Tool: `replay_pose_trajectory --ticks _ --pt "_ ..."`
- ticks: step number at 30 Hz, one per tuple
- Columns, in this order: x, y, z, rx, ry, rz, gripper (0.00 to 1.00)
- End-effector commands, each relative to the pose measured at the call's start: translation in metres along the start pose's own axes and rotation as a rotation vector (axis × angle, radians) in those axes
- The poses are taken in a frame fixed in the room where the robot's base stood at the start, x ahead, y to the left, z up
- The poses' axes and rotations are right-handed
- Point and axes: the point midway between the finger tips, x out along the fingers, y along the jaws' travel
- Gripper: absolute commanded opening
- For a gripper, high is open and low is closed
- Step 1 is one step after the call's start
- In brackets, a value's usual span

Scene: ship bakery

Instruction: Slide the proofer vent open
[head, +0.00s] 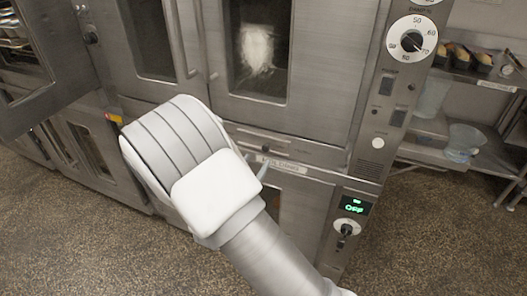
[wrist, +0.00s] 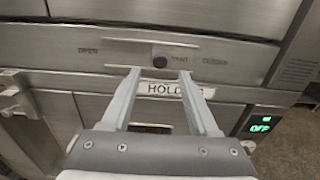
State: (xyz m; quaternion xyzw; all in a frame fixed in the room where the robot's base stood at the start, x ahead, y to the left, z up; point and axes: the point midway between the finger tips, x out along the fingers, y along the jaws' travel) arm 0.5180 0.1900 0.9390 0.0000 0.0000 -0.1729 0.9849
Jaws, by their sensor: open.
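The proofer vent shows in the wrist view as a dark round knob (wrist: 160,61) in a slot on a steel strip (wrist: 60,57). The strip is lettered OPEN at the left, VENT by the knob and CLOSED at the right. The knob stands near the middle of the strip. In the head view the knob (head: 265,149) is a small dark spot above a white label. My gripper (wrist: 158,76) is open and empty, its two fingers pointing at the strip just below the knob, one to each side. I cannot tell whether they touch it. In the head view my arm hides most of the gripper.
A white label reading HOLD (wrist: 165,90) is partly behind the fingers. A green OFF display (head: 354,207) and a dial (head: 347,229) are at the lower right. An oven door (head: 35,60) stands open at the left. Shelves (head: 470,80) with bread and tubs are at the right.

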Motion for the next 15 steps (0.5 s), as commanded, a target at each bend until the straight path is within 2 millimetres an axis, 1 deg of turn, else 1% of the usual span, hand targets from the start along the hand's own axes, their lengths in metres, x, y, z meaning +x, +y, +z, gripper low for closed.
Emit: replay_pose_trajectory --ticks 1,6,10,15 --pt "0.012 -0.002 0.000 -0.001 -0.002 -0.004 0.60" --pt "0.042 -0.002 0.000 0.000 -0.001 -0.004 0.60" --pt "0.057 -0.001 0.000 0.001 0.000 -0.002 0.60" --pt "0.065 0.000 0.000 0.000 0.000 0.000 0.60"
